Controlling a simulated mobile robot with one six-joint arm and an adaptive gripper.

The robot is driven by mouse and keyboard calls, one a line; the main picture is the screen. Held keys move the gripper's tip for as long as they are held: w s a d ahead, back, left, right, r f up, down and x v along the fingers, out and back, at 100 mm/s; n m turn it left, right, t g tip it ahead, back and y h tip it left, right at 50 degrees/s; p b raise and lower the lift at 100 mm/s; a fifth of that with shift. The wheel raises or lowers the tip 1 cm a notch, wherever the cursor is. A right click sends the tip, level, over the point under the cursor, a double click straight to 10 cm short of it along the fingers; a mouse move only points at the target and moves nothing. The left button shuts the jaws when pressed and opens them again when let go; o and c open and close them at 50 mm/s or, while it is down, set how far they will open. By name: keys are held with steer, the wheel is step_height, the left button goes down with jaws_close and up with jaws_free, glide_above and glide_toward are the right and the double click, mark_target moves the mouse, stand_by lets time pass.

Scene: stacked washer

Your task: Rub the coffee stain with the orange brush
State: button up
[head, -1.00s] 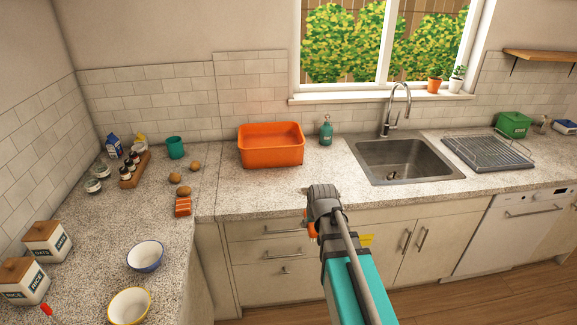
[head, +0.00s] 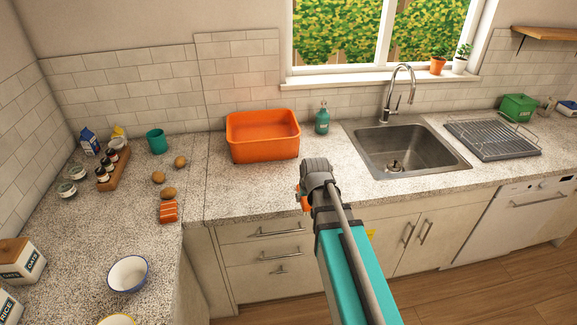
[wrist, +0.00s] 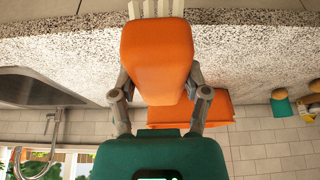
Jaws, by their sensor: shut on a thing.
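My gripper (wrist: 160,84) is shut on the orange brush (wrist: 157,60), with one finger on each side of its orange body. Pale bristles (wrist: 155,8) show at the brush's far end in the wrist view, which is upside down. In the head view my gripper (head: 306,192) is near the counter's front edge, and only a bit of orange shows past my wrist. My arm hides most of the gripper and brush there. I cannot make out the coffee stain on the speckled counter (head: 240,190) in either view.
An orange basin (head: 264,150) and a teal soap bottle (head: 322,119) stand at the back, left of the sink (head: 405,150). A dish rack (head: 490,138) is to the right. Potatoes, a teal cup (head: 156,141) and a bowl (head: 128,275) are on the left counter. Bare counter lies before the basin.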

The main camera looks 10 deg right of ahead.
steer(key=shift+w+a, duration=0.15)
steer(key=shift+w, duration=0.05)
stand_by(0.3)
steer(key=shift+w, duration=0.2)
steer(key=w, duration=1.4)
steer(key=shift+a, duration=0.45)
steer(key=shift+w+f, duration=0.1)
